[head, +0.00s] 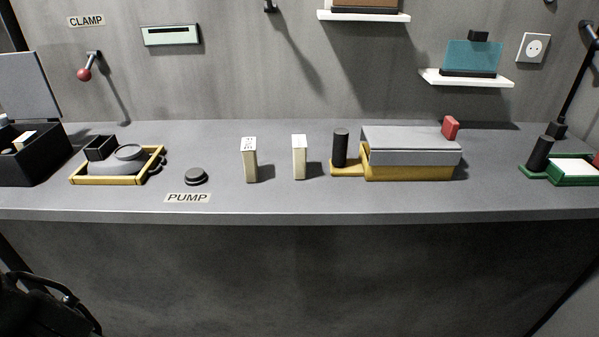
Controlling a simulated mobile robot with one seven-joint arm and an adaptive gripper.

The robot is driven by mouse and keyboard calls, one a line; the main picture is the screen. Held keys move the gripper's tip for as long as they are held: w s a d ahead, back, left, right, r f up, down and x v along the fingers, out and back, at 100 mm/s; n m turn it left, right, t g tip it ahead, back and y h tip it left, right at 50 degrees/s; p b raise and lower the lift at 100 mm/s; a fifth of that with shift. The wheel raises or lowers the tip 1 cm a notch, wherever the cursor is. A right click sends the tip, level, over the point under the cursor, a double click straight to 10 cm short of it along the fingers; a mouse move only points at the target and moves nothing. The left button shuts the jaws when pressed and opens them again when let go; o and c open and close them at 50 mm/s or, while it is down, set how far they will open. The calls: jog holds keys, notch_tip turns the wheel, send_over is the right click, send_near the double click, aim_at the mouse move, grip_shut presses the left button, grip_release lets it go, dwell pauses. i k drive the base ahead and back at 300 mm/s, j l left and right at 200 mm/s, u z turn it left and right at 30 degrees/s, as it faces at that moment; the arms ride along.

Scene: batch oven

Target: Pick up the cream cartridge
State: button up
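Two upright cream blocks stand apart on the grey bench, near its middle. The left cream block (250,166) has small dark marks on its top. The right cream block (299,163) has a paler, plainer top. I cannot tell which one is the cream cartridge. A black part of my arm's end, likely my gripper (48,302), shows at the lower left corner, below and in front of the bench. It is far from both blocks. Its fingers are dark and partly cut off, so its opening is unclear.
A black round button (196,176) sits behind the PUMP label. A yellow-framed tray (110,180) and open black box (52,158) stand left. A yellow-based grey-lidded unit (410,150) stands right, a green tray (575,180) far right. Bench between blocks is clear.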

aim_at(298, 141)
jog(key=j+z, duration=0.35)
jog(key=j, duration=0.3)
jog(key=j+z, duration=0.35)
jog(key=j, duration=0.35)
jog(key=j+z, duration=0.35)
jog(key=j, duration=0.35)
jog(key=i+j, duration=0.7)
jog(key=j, duration=0.15)
jog(key=l+z, duration=0.05)
